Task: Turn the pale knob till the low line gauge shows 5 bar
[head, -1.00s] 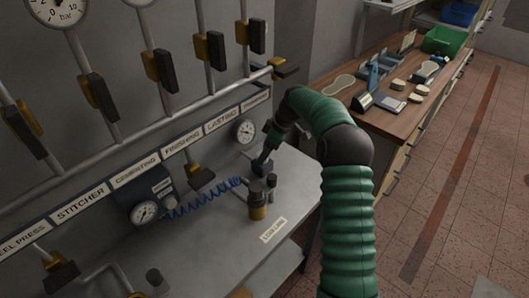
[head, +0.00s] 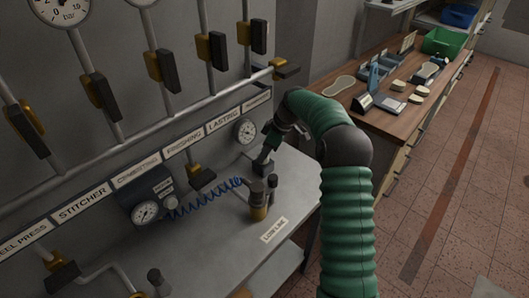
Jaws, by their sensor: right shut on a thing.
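The low line regulator (head: 259,212) is a brass-coloured body standing on the grey bench, behind a "LOW LINE" label (head: 275,229). A dull grey-brown knob (head: 257,188) tops it. My right gripper (head: 263,169) reaches down from the back right, shut at the knob's top; its dark jaws hide the exact contact. A round white-faced gauge (head: 246,131) is on the wall behind the gripper. Another gauge (head: 145,212) is on the left at a dark box. Their needles are too small to read, and I cannot tell which serves the low line. My left gripper is out of view.
A dark upright piece (head: 272,182) stands close beside the regulator. A blue coiled hose (head: 205,198) runs to it from the left. Pipes with levered valves (head: 160,65) line the wall. A wooden bench (head: 400,105) with shoe lasts is at the right.

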